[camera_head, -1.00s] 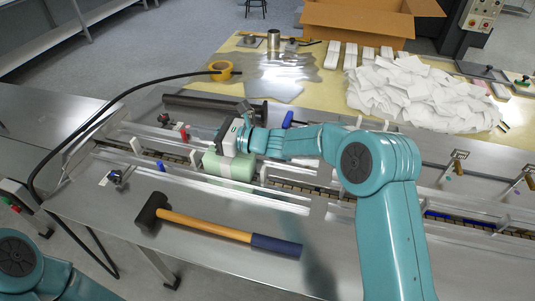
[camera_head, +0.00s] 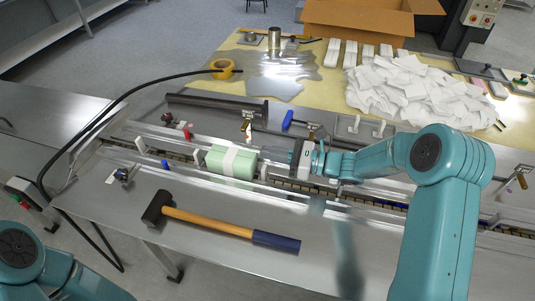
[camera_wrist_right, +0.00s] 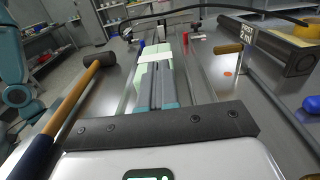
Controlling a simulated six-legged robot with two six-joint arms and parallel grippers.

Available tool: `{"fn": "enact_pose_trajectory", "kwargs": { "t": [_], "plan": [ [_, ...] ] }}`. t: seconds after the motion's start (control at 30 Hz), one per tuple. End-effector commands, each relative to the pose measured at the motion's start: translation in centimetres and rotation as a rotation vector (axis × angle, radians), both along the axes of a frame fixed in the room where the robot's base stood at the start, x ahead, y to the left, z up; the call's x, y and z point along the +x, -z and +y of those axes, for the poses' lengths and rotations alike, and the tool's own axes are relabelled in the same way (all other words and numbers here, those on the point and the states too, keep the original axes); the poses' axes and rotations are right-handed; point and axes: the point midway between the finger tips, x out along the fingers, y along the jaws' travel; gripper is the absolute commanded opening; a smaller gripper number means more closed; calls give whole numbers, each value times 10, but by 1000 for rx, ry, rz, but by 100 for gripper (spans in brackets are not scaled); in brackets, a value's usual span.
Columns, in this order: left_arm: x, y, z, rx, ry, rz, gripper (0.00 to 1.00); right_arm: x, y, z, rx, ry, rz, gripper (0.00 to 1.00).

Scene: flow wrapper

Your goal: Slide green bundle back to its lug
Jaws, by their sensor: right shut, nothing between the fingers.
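The green bundle (camera_head: 216,160) lies in the long channel of the machine, with a white band round its middle; it also shows in the right wrist view (camera_wrist_right: 165,78), straight ahead of the fingers. My right gripper (camera_head: 266,152) is shut and empty, low over the channel at the bundle's right end. In the right wrist view its fingers (camera_wrist_right: 156,92) point along the channel at the bundle; I cannot tell whether they touch it. A white upright lug (camera_head: 196,157) stands close to the bundle's left end. My left gripper is out of view.
A mallet (camera_head: 215,223) lies on the steel top in front of the channel. Metal rails (camera_head: 290,196) run along the channel. Behind are a dark bar (camera_head: 215,103), a blue-handled tool (camera_head: 287,119), yellow tape (camera_head: 222,68) and a heap of white packets (camera_head: 405,90).

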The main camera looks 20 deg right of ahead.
Motion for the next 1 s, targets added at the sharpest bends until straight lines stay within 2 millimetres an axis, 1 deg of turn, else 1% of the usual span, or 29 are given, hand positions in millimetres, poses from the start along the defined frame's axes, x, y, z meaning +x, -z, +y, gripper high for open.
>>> {"fn": "enact_pose_trajectory", "kwargs": {
  "t": [0.03, 0.13, 0.2, 0.3, 0.67, 0.9, 1.0],
  "plan": [
    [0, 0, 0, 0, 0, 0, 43, 0, 8, 0, 1, 0, 2, 0],
    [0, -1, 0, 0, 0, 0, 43, 0, 18, 0, 1, 1, 1, 0],
    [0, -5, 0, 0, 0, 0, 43, 4, 15, 6, 0, 0, -2, 0],
    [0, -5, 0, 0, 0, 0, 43, 6, 16, 8, 0, 1, -1, 0],
    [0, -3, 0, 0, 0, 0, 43, 7, 17, 11, 0, 0, -2, 0],
    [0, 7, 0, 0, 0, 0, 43, 24, 18, 37, -1, -2, -3, 0],
    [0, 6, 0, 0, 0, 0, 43, 26, 16, 39, -1, 1, -1, 0]
  ]
}}
